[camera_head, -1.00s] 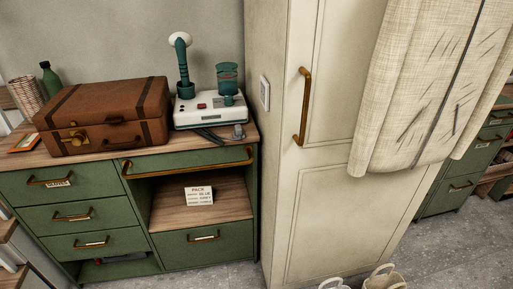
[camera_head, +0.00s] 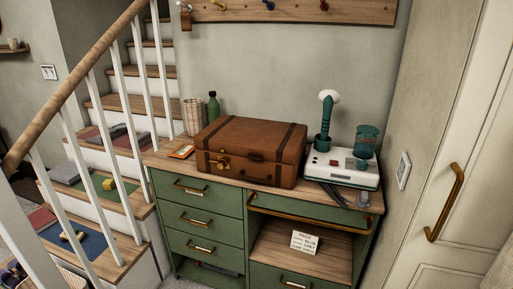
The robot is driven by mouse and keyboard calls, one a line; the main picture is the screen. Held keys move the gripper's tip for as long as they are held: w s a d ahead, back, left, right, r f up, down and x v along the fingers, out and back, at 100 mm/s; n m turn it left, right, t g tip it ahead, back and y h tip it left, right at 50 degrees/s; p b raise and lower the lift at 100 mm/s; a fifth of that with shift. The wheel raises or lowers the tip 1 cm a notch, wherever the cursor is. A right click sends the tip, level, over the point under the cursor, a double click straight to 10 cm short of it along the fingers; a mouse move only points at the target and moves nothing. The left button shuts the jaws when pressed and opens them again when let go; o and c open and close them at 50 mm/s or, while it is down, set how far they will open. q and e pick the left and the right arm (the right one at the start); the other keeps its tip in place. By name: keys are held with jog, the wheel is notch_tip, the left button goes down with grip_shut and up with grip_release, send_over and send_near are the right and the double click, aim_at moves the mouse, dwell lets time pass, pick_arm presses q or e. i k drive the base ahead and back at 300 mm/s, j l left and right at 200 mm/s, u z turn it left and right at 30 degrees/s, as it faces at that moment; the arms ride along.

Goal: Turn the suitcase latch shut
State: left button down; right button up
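The brown suitcase (camera_head: 262,140) lies flat on the wooden top of the green cabinet (camera_head: 222,210), with its lid down. A brass latch (camera_head: 222,163) sits on the left part of its front face. Its exact turn is too small to tell. A handle (camera_head: 256,156) is on the front, right of the latch. Two dark straps cross the lid. Neither of my grippers shows in this view.
A white appliance (camera_head: 341,172) with green parts stands right of the suitcase. A green bottle (camera_head: 213,107) and a woven cup (camera_head: 194,117) stand behind its left end. A staircase railing (camera_head: 72,92) rises at the left. A tall cream cupboard (camera_head: 450,215) stands at the right.

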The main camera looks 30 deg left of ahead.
aim_at(222, 162)
jog(key=u, duration=1.25)
